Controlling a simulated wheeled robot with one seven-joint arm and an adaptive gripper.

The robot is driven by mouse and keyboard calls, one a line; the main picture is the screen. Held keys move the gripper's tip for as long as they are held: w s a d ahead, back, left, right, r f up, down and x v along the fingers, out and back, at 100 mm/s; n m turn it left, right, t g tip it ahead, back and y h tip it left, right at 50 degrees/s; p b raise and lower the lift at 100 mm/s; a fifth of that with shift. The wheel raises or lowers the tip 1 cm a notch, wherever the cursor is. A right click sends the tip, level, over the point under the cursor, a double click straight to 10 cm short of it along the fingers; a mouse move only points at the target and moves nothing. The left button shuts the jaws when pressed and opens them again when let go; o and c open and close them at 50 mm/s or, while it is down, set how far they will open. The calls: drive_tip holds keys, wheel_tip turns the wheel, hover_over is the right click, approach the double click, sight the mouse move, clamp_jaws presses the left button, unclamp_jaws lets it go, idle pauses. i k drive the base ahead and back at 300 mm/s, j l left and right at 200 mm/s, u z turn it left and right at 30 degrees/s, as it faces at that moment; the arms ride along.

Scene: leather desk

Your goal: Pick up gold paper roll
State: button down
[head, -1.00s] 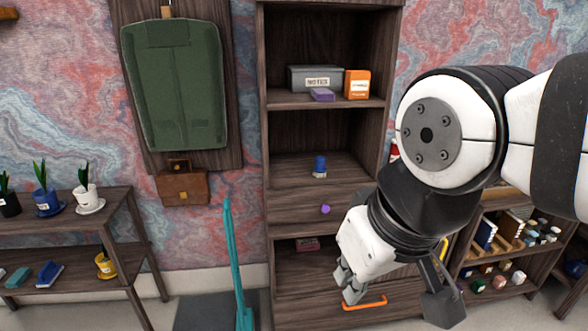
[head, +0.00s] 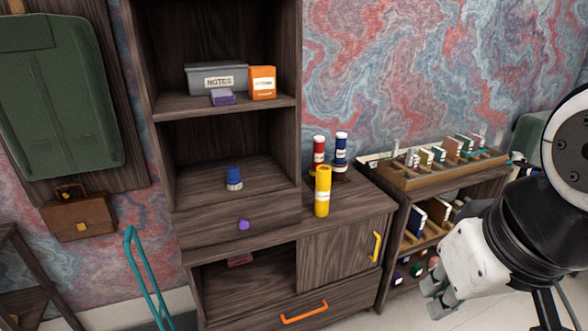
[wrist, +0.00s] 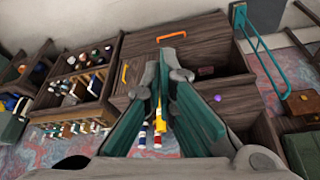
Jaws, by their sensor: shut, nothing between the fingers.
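The gold paper roll (head: 322,191) is a yellow cylinder with a white label. It stands upright near the front of the low cabinet top (head: 352,201), right of the tall shelf. In the wrist view, a small part of the gold roll (wrist: 158,114) shows beyond the gap between my fingers. My gripper (head: 437,302) is at the lower right of the head view, clear of the roll. In the wrist view its fingertips (wrist: 172,50) come together with nothing held.
A red roll (head: 319,150) and a blue roll (head: 341,151) stand just behind the gold one. The tall shelf side (head: 299,90) rises close on the left. A yellow door handle (head: 376,246) sticks out below. A rack (head: 430,172) with several small items is at right.

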sight(322, 187)
drive_tip(key=i+j+z, duration=0.45)
drive_tip(key=i+j, duration=0.25)
drive_tip(key=i+j+z, duration=0.5)
drive_tip(key=j, duration=0.4)
drive_tip(key=i, duration=0.05)
